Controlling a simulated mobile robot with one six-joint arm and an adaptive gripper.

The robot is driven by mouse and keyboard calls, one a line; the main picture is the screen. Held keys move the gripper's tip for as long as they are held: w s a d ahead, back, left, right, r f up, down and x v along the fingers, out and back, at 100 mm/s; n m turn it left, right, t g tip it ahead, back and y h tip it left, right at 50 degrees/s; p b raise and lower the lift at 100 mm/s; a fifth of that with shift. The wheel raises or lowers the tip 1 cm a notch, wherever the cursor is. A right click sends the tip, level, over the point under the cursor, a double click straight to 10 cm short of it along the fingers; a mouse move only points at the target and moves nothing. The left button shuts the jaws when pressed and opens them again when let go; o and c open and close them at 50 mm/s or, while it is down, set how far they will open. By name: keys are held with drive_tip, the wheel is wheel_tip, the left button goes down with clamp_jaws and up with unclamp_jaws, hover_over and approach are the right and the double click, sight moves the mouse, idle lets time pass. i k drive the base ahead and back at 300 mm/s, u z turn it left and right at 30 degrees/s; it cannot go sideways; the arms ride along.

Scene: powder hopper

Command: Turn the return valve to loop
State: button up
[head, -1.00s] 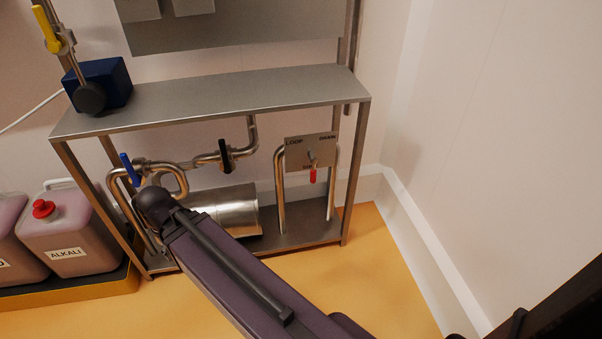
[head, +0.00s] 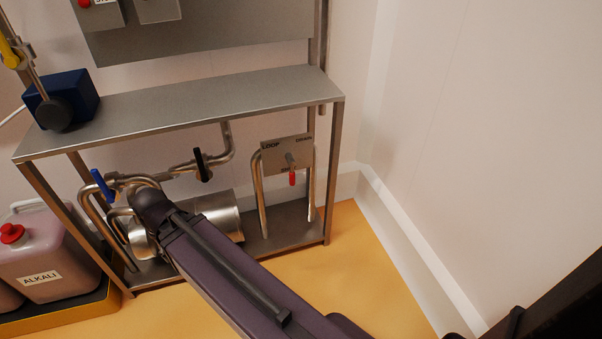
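The return valve's plate (head: 273,161) stands at the right end of the lower frame, between two vertical steel pipes. It reads LOOP at upper left and DRAIN at upper right; a smaller label lower down is too small to read. The valve's red-tipped handle (head: 292,178) hangs straight down from the hub, pointing at neither LOOP nor DRAIN. My arm reaches in from the bottom right, its far visible joint in front of the pipes and steel cylinder, left of the valve. My gripper is not visible.
A blue-handled valve (head: 102,185) and a black-handled valve (head: 203,165) sit on pipes left of the plate. A steel shelf (head: 190,105) runs above. An ALKALI canister (head: 45,255) stands at left. Yellow floor right of the frame is clear up to the wall.

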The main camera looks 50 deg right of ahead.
sight(288, 157)
drive_tip(key=u, duration=0.1)
drive_tip(key=k, duration=0.15)
drive_tip(key=z, duration=2.55)
drive_tip(key=i, duration=0.6)
drive_tip(key=u, duration=0.75)
